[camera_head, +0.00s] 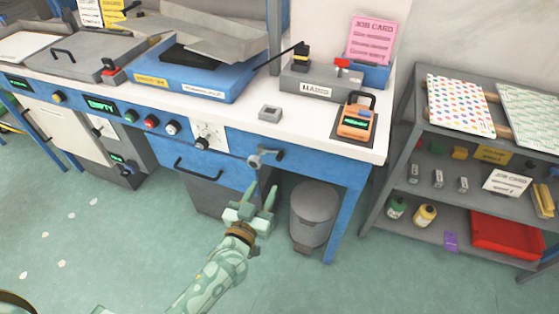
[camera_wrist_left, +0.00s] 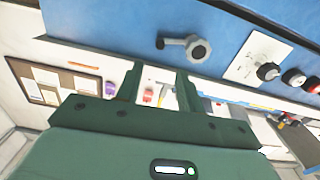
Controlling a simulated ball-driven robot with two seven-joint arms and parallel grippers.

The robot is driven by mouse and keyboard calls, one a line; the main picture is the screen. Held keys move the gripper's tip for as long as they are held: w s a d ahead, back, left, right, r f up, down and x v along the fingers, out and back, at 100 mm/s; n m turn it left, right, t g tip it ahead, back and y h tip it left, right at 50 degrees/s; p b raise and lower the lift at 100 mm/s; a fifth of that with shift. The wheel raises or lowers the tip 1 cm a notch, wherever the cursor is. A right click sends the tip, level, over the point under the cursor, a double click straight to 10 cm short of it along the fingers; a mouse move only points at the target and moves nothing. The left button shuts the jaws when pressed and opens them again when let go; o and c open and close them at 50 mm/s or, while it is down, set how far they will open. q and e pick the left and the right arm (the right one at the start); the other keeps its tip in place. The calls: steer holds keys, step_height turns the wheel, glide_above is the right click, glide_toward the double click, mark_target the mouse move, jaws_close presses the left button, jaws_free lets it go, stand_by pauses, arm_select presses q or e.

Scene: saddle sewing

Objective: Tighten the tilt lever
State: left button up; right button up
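A grey lever (camera_head: 262,157), which looks like the tilt lever, sits on the blue front of the bench at its right part. It has a round hub and a short arm. In the left wrist view the lever (camera_wrist_left: 185,47) is beyond the fingertips, with its hub at the right and its arm pointing left. My left gripper (camera_head: 262,190) is below the lever and apart from it. Its two fingers (camera_wrist_left: 158,70) are spread with nothing between them. My right gripper is in neither view.
A dial panel (camera_head: 207,135) and several knobs are left of the lever. A blue drawer (camera_head: 200,168) is below them. A grey bin (camera_head: 314,214) stands on the floor right of my gripper. A grey shelf rack (camera_head: 400,188) stands further right. Open floor lies at the left.

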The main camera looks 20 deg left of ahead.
mark_target(278, 160)
arm_select(q)
steer(key=w+b, duration=0.1)
steer(key=w, duration=0.4)
steer(key=w+b, duration=0.2)
steer(key=w, duration=0.3)
steer(key=shift+w+d+f, duration=0.15)
steer(key=shift+w+f, duration=0.05)
steer(key=shift+w, duration=0.15)
steer(key=shift+w+r, duration=0.15)
steer(key=shift+w, duration=0.25)
jaws_close()
